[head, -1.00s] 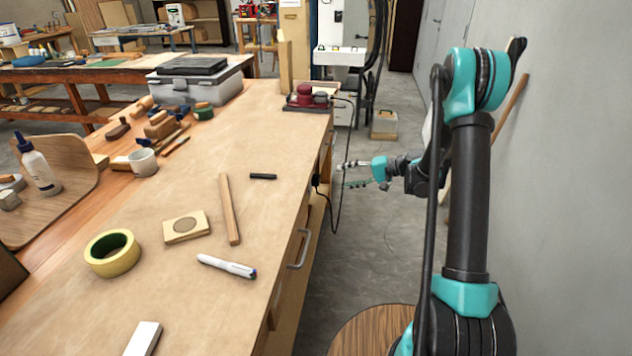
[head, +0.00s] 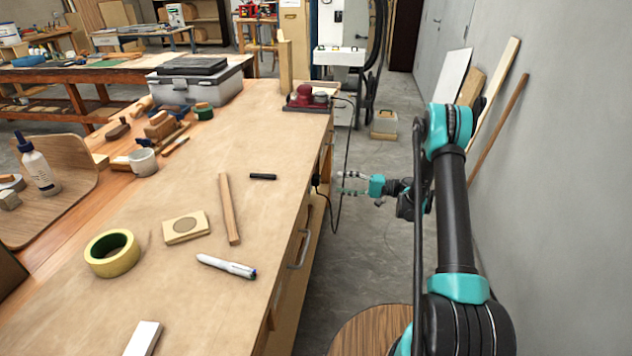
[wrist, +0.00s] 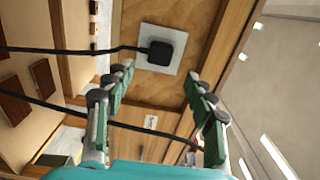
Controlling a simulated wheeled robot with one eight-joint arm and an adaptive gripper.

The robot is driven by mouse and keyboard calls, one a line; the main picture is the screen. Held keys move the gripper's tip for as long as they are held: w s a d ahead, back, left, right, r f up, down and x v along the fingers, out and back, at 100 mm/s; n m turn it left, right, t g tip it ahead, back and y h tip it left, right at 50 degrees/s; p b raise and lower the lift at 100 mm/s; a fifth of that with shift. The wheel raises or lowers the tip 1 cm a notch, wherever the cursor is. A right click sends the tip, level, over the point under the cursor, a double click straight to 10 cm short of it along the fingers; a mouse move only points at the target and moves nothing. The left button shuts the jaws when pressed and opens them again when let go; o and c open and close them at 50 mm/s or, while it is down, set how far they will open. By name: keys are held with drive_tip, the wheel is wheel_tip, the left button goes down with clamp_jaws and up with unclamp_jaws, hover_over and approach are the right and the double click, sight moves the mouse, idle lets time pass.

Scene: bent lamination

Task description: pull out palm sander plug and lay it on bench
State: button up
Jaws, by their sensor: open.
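The palm sander (head: 306,97), red and grey, sits at the far right corner of the bench (head: 150,240). Its black cord hangs down past the bench's right side. The black plug (wrist: 160,52) sits in a pale square socket plate (wrist: 178,39) in the wrist view; in the head view the plug (head: 316,181) shows small at the bench's side. My gripper (head: 340,183) is open and empty to the right of the plug. In the wrist view my gripper's fingers (wrist: 162,93) are spread, with the plug ahead between and beyond the tips, apart from them.
A black cord (wrist: 60,50) runs left from the plug, and another dark cord stretch (wrist: 80,117) crosses behind the fingers. On the bench lie a wooden strip (head: 229,210), a black marker (head: 263,177) and a white pen (head: 226,266). The bench top's right part has bare room.

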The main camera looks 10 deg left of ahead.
sight(316, 180)
drive_tip(key=a, duration=0.9)
drive_tip(key=shift+w, duration=0.15)
idle(0.4)
idle(0.7)
clamp_jaws()
idle(0.4)
drive_tip(key=d, duration=0.6)
idle(1.1)
drive_tip(key=shift+r, duration=0.1)
